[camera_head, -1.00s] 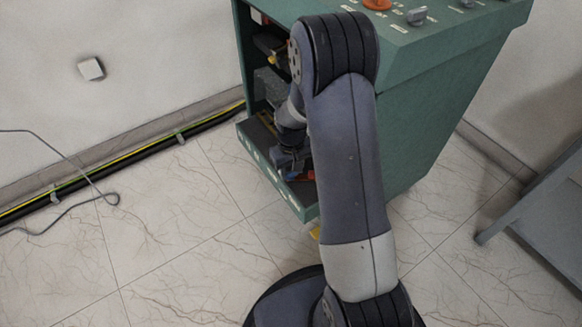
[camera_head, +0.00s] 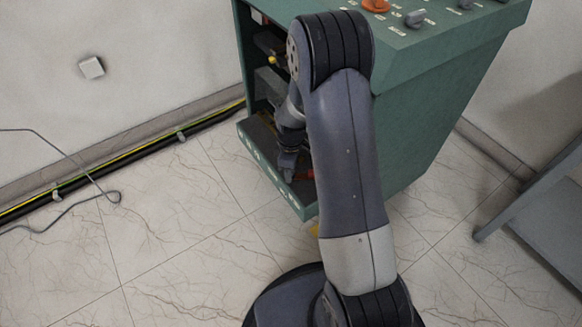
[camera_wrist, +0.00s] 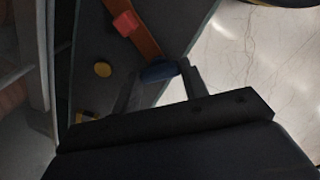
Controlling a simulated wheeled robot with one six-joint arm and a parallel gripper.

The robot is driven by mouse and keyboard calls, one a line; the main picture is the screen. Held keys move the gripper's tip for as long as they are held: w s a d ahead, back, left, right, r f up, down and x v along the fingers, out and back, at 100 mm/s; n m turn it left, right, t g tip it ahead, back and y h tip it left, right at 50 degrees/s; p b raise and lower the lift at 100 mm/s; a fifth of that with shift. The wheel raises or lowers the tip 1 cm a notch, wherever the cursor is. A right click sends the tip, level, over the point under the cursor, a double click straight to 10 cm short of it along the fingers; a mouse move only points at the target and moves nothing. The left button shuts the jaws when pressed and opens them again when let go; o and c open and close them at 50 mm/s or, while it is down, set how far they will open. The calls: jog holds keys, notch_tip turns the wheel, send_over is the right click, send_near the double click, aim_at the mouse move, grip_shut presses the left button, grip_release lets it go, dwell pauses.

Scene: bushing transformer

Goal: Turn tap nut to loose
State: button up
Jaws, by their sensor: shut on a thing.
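My gripper (camera_wrist: 159,72) reaches into the lower front of the green cabinet (camera_head: 405,140). In the wrist view its two fingers are closed about a dark blue part (camera_wrist: 157,74), which I take to be the tap nut. The blue part sits at the end of an orange-brown bar (camera_wrist: 143,38). A red block (camera_wrist: 125,23) sits farther along that bar. In the head view my gripper (camera_head: 288,170) is beside a small red piece (camera_head: 304,175) on the cabinet's bottom shelf. The nut is hidden there, and its thread cannot be seen.
The cabinet's side walls stand close to my arm. A grey table (camera_head: 535,215) is at the right. Open tiled floor lies left of the cabinet.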

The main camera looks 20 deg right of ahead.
jog(key=shift+n, duration=0.6)
jog(key=o, duration=1)
jog(key=shift+r, duration=0.15)
notch_tip(320, 180, up, 11)
jog(key=p, duration=0.3)
jog(key=shift+f, duration=0.2)
